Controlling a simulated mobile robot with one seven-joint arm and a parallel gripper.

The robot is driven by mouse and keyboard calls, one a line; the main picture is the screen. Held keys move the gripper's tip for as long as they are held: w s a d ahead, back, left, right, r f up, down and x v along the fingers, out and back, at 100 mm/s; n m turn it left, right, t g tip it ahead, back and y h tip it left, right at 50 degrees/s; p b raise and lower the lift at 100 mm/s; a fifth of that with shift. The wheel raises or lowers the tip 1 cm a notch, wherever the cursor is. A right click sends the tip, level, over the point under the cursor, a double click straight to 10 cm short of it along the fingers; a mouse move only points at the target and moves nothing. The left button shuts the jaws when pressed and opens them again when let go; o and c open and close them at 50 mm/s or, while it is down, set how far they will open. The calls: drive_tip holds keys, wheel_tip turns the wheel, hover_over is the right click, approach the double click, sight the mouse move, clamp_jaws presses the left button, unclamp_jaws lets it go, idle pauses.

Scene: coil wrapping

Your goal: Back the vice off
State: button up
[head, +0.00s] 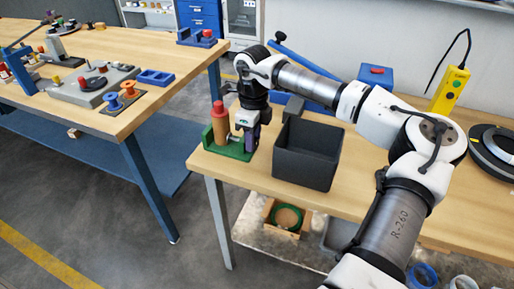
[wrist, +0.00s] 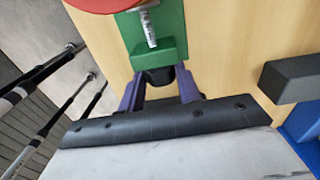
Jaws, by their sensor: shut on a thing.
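The green vice (head: 237,153) stands at the front left corner of the near wooden table, and its green body (wrist: 152,55) also shows in the wrist view with a metal screw (wrist: 148,28). An orange-brown cylinder with a red top (head: 219,124) stands upright at the vice's left end; a red round edge (wrist: 102,4) shows at the top of the wrist view. My gripper (head: 251,146) points down at the vice's right end. Its purple fingers (wrist: 161,92) are shut on the black vice handle (wrist: 156,75), which is partly hidden between them.
A dark open bin (head: 308,158) stands just right of my gripper. Further right are a yellow pendant (head: 449,90) and black rings (head: 494,147). A blue box (head: 376,75) sits behind. A second table (head: 95,118) with fixtures and spools stands left, across a floor gap.

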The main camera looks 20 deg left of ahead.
drive_tip(key=t+b, duration=0.1)
drive_tip(key=b, duration=0.2)
drive_tip(key=shift+s+f, duration=0.15)
drive_tip(key=shift+f, duration=0.25)
drive_tip(key=t+b, duration=0.2)
drive_tip(key=b, duration=0.2)
drive_tip(key=shift+s, duration=0.2)
drive_tip(key=shift+s+r+t, duration=0.1)
drive_tip(key=shift+r+t, duration=0.3)
drive_tip(key=shift+f+t+b, duration=0.3)
drive_tip(key=shift+f+b, duration=0.1)
drive_tip(key=shift+b, duration=0.85)
drive_tip(key=t+b, duration=0.1)
drive_tip(key=b, duration=0.1)
drive_tip(key=t+b, duration=0.1)
drive_tip(key=b, duration=0.2)
drive_tip(key=shift+s+f+b, duration=0.15)
drive_tip(key=shift+s+b, duration=0.1)
drive_tip(key=shift+b, duration=0.05)
drive_tip(key=shift+s+r+t+b, duration=0.1)
drive_tip(key=shift+r+t+b, duration=0.1)
drive_tip(key=shift+t+b, duration=0.35)
drive_tip(key=shift+r, duration=0.15)
